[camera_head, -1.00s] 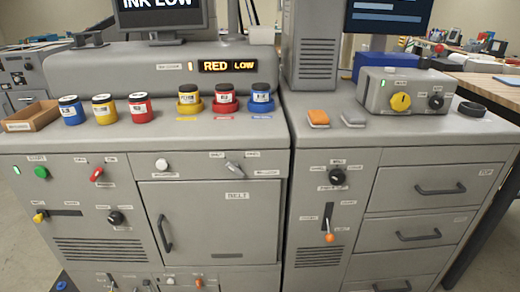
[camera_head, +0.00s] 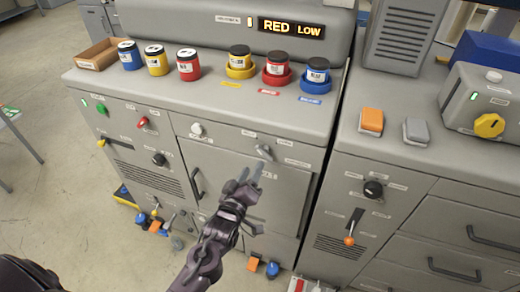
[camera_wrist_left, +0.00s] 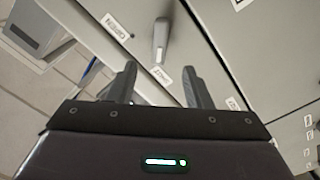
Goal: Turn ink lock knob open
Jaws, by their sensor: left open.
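The ink lock knob, a grey lever-like handle (camera_head: 264,152), sits on the cabinet front above the door marked as a panel with a handle. It also shows in the left wrist view (camera_wrist_left: 160,40), with an OPEN label on one side and another small label near its end. My left gripper (camera_head: 250,180) is just below the knob in the head view, apart from it. In the wrist view its two fingers (camera_wrist_left: 160,88) are spread with nothing between them, and the knob lies beyond the fingertips. My right gripper is not in view.
Ink jars stand on the cabinet top, including a red one (camera_head: 277,70) in a holder. The display (camera_head: 291,27) reads RED LOW. A white round knob (camera_head: 197,129) is left of the ink lock knob. The door handle (camera_head: 197,182) sticks out below.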

